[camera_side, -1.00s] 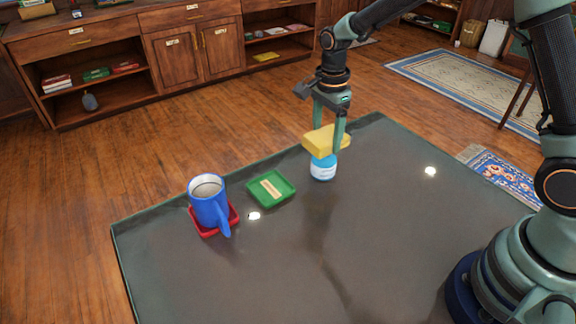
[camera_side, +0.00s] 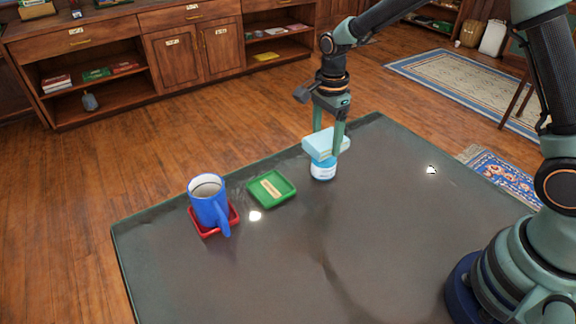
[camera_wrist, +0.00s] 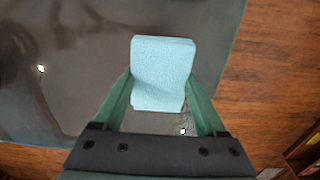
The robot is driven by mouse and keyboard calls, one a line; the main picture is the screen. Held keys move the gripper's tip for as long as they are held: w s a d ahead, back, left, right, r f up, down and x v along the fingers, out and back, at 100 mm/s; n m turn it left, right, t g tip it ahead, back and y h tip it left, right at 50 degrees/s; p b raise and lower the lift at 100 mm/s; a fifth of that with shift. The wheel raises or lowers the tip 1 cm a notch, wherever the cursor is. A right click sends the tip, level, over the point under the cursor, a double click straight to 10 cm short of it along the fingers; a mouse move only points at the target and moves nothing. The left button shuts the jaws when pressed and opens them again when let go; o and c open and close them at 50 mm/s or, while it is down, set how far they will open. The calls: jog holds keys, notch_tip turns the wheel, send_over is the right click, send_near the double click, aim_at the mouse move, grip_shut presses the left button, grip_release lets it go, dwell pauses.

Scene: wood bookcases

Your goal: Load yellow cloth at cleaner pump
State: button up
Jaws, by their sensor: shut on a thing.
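The cloth, a thick pad (camera_side: 319,146), is light blue now. My gripper (camera_side: 328,140) is shut on it, with one finger on each side. The cloth sits level directly over the cleaner pump (camera_side: 323,170), a short blue and white container standing on the dark table. The cloth hides the pump's top, and I cannot tell whether the two touch. In the wrist view the cloth (camera_wrist: 162,72) fills the space between my fingers and hides the pump.
A green square tray (camera_side: 283,198) with a pale label lies left of the pump. Farther left, a blue mug (camera_side: 208,203) stands on a red tray (camera_side: 234,217). The dark table's (camera_side: 290,275) front and right areas are clear. Wood bookcases (camera_side: 95,65) stand behind.

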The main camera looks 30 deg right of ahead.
aim_at(329, 139)
jog(key=shift+r, duration=3.55)
jog(key=shift+s+d+r+n, duration=0.15)
jog(key=shift+s+n, duration=0.2)
jog(key=shift+n, duration=0.25)
jog(key=s+d+r+n, duration=0.2)
jog(key=s+n, duration=0.8)
jog(key=n, duration=0.7)
jog(key=shift+s+d+r, duration=0.35)
jog(key=shift+d, duration=0.35)
